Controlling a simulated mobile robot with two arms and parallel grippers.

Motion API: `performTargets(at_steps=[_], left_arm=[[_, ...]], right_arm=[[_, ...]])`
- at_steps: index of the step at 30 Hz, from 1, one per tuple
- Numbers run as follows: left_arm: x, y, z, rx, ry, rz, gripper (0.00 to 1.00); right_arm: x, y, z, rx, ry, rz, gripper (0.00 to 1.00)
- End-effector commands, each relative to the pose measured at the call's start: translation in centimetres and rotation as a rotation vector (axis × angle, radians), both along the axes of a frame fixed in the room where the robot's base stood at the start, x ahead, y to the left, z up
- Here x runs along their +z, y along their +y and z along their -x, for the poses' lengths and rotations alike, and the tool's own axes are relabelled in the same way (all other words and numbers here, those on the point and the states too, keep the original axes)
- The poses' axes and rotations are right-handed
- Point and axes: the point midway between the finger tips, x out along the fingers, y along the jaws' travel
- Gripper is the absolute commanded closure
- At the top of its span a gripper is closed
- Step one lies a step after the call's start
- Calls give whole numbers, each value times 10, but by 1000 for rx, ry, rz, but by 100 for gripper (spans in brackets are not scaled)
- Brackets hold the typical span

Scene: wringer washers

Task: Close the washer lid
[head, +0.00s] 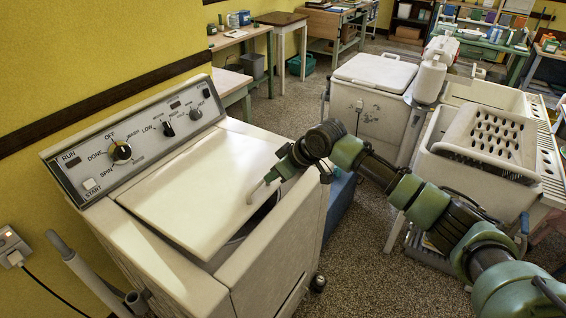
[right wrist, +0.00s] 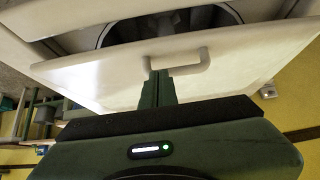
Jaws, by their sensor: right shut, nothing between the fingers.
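The white washer (head: 160,252) stands at the left with its control panel (head: 130,145) at the back. Its flat lid (head: 185,185) is partly lowered. A dark opening (head: 252,222) with the drum inside shows below the lid's front edge. A pale bar handle (head: 257,190) sits near that edge; it also shows in the right wrist view (right wrist: 190,67). My right gripper (head: 277,172) is shut and empty at the handle. In the right wrist view its fingers (right wrist: 157,82) overlap the left part of the handle; whether they touch it I cannot tell. My left gripper is not in view.
Wooden tables (head: 235,38) line the yellow wall. A grey pipe (head: 85,270) rises at the lower left. Speckled floor (head: 360,265) is clear between the machines.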

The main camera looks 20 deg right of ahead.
Motion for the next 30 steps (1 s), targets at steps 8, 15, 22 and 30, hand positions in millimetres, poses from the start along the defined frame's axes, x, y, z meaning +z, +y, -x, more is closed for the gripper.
performTargets(at_steps=[8, 15, 22, 30], left_arm=[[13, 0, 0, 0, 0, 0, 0], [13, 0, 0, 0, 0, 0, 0], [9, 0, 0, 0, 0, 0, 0], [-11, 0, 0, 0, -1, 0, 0]], right_arm=[[-31, -4, 5, -1, 3, 3, 100], [-35, -5, 5, -1, 2, 2, 100], [-41, -5, 6, -1, -1, -2, 100], [-69, -9, 10, -1, -52, -41, 100]])
